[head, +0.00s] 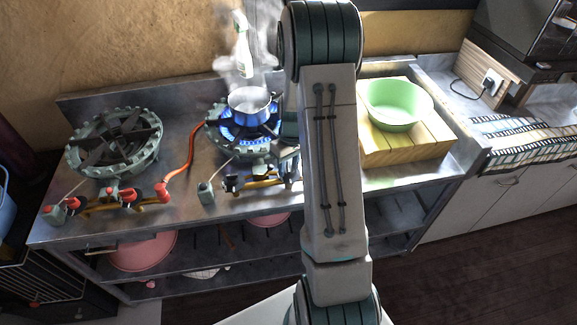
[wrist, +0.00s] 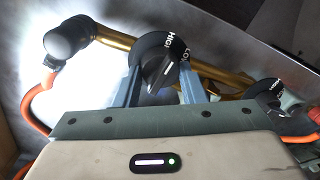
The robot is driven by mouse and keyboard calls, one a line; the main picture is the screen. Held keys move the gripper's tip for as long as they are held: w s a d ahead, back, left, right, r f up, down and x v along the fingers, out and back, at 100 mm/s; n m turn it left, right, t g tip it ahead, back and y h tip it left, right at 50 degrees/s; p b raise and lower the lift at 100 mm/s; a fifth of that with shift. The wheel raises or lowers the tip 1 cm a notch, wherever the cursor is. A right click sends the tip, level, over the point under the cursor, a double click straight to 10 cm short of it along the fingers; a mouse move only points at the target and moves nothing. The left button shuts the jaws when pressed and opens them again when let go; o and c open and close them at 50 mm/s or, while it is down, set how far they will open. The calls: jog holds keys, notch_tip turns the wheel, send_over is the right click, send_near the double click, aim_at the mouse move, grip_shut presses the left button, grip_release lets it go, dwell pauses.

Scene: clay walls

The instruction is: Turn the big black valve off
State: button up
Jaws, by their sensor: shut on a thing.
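The big black valve (wrist: 160,58) is a round black knob with white HIGH and LOW lettering and a raised grip bar, mounted on a brass pipe. My gripper (wrist: 158,82) has its two blue-grey fingers on either side of this knob and is shut on it. A smaller black knob (wrist: 268,91) sits to the right in the wrist view, apart from the fingers. In the head view the right burner (head: 217,133) burns with blue flames under a steaming metal pot (head: 249,105). My arm hides most of the gripper there.
The left burner (head: 112,140) shows no flame. An orange hose (head: 186,160) runs between the burners. A green bowl (head: 397,103) rests on a wooden crate (head: 375,149) right of my arm. A bottle (head: 242,48) shows in the steam behind the pot.

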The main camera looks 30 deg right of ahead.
jog(key=m+b, duration=0.2)
jog(key=m, duration=0.2)
jog(key=shift+f, duration=0.1)
jog(key=m+b, duration=0.1)
jog(key=m, duration=0.3)
jog(key=shift+s+t, duration=0.1)
jog(key=shift+t, duration=0.2)
jog(key=m, duration=0.4)
jog(key=shift+s, duration=0.1)
jog(key=shift+d+m+h+p, duration=0.1)
jog(key=shift+m+h+p, duration=0.25)
jog(key=shift+m, duration=1.75)
jog(key=o, duration=1)
jog(key=shift+r, duration=0.2)
notch_tip(320, 180, up, 14)
jog(key=s, duration=0.1)
jog(key=shift+f, duration=0.2)
